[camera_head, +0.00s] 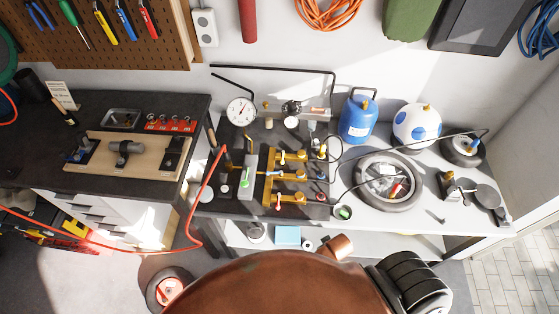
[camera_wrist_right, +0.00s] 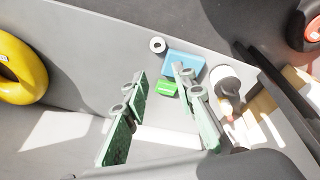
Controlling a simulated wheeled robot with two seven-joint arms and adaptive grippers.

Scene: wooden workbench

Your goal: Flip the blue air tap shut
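A brass air manifold (camera_head: 270,182) with several branches and yellow taps lies on the black mat of the bench, in the middle of the head view. A small blue part (camera_head: 321,175) shows at the right end of its middle branch; it is too small to tell its handle's position. My right gripper (camera_wrist_right: 158,78) is open and empty in the right wrist view, its two green-padded fingers spread apart. It points down over a grey shelf surface, away from the manifold, which is not in that view. Neither gripper shows in the head view.
A blue box (camera_wrist_right: 185,65), a green box (camera_wrist_right: 167,88) and a white roll (camera_wrist_right: 157,45) lie below my right gripper, with a yellow ring (camera_wrist_right: 20,70) at left. A round gauge (camera_head: 241,111), blue tank (camera_head: 357,118) and wheel (camera_head: 361,192) surround the manifold. A red hose (camera_head: 203,190) runs left.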

